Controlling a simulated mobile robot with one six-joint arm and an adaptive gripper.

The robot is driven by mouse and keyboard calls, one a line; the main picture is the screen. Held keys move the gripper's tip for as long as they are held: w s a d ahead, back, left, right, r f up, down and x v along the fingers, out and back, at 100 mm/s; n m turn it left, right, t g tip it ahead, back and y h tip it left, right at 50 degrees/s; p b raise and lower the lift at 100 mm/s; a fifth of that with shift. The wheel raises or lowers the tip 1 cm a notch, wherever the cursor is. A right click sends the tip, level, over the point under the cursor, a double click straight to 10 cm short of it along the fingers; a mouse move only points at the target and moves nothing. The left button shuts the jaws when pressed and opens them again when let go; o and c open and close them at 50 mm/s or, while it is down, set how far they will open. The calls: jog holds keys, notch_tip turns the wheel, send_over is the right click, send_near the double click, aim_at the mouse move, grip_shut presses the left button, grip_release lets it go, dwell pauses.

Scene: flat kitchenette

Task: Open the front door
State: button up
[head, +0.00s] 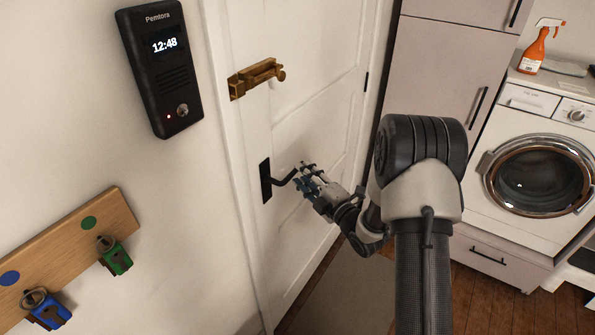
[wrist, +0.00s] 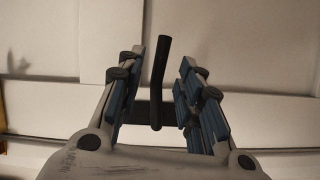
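The front door (head: 300,110) is white and panelled, and it looks shut in its frame. Its black lever handle (head: 284,181) sticks out from a dark plate (head: 265,181) on the door's left side. A brass bolt (head: 257,77) sits higher up at the door's left edge; I cannot tell whether it is engaged. My gripper (head: 309,175) is at the free end of the handle. In the wrist view my gripper (wrist: 163,62) is open, with the lever handle (wrist: 159,82) between its blue-padded fingers and a gap visible on both sides.
A black intercom (head: 160,68) showing 12:48 hangs on the wall left of the door. A wooden key board (head: 120,205) with green and blue key holders is lower left. Tall cabinets (head: 450,70) and a washing machine (head: 535,175) stand right. A mat (head: 345,290) lies on the floor.

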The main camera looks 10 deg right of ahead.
jog(key=shift+x, duration=2.1)
jog(key=shift+c, duration=0.3)
grip_shut()
